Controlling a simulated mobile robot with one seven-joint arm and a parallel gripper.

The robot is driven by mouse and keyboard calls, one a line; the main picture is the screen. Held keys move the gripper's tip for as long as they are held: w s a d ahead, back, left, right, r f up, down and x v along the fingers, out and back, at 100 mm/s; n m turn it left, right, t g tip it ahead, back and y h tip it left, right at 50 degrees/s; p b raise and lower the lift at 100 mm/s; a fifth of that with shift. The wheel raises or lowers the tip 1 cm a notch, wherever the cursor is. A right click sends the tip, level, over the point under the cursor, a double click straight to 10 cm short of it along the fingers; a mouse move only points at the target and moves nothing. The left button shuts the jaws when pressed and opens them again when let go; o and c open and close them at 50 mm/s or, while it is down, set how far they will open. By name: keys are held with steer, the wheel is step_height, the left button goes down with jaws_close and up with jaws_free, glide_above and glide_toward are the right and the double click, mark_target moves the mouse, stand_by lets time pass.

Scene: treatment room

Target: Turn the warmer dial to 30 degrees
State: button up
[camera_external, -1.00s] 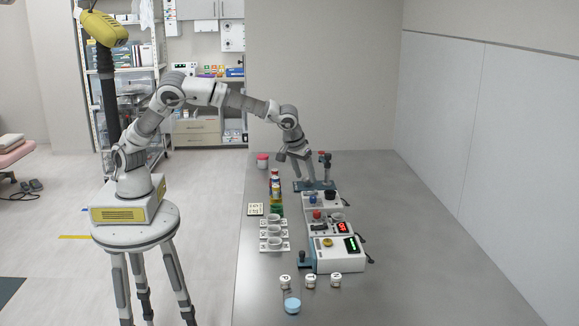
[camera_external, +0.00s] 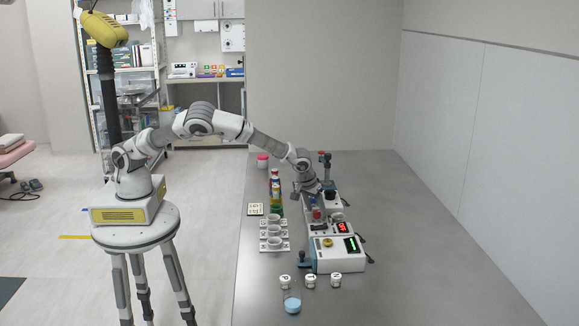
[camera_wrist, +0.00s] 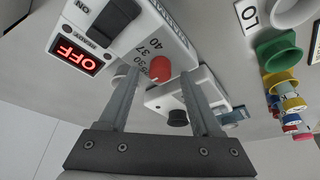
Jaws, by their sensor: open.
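The red warmer dial (camera_wrist: 161,69) sits on a sloped white box (camera_wrist: 183,52) with a printed scale showing 30, 37 and 40. In the wrist view the open fingers of my gripper (camera_wrist: 158,76) stand on either side of the dial, with nothing held. I cannot tell whether they touch it. The box's red display (camera_wrist: 77,55) reads OFF, upside down in this view, beside a dark switch (camera_wrist: 115,16) marked ON. In the external view the red dial (camera_external: 316,214) is small and lies just below my gripper (camera_external: 319,203). The dial's pointer setting is unclear.
A white box with a black knob (camera_wrist: 177,117) stands behind. In front is a box with a yellow knob (camera_external: 328,242) and green display. White cups (camera_external: 274,232) and coloured containers (camera_external: 275,185) stand left; small jars (camera_external: 310,281) stand nearer. The table's right side is clear.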

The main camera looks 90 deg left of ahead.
steer(key=shift+w+a+f, duration=0.1)
steer(key=shift+f, duration=0.25)
jaws_close()
stand_by(0.4)
steer(key=m+h+b, duration=0.1)
steer(key=m+b, duration=0.2)
steer(key=shift+a+f+m+t, duration=0.1)
steer(key=shift+a+m+t, duration=0.05)
steer(key=shift+m+t, duration=0.25)
steer(key=shift+m+t+h+b, duration=0.3)
steer(key=shift+m+h+b, duration=0.65)
steer(key=shift+m, duration=0.95)
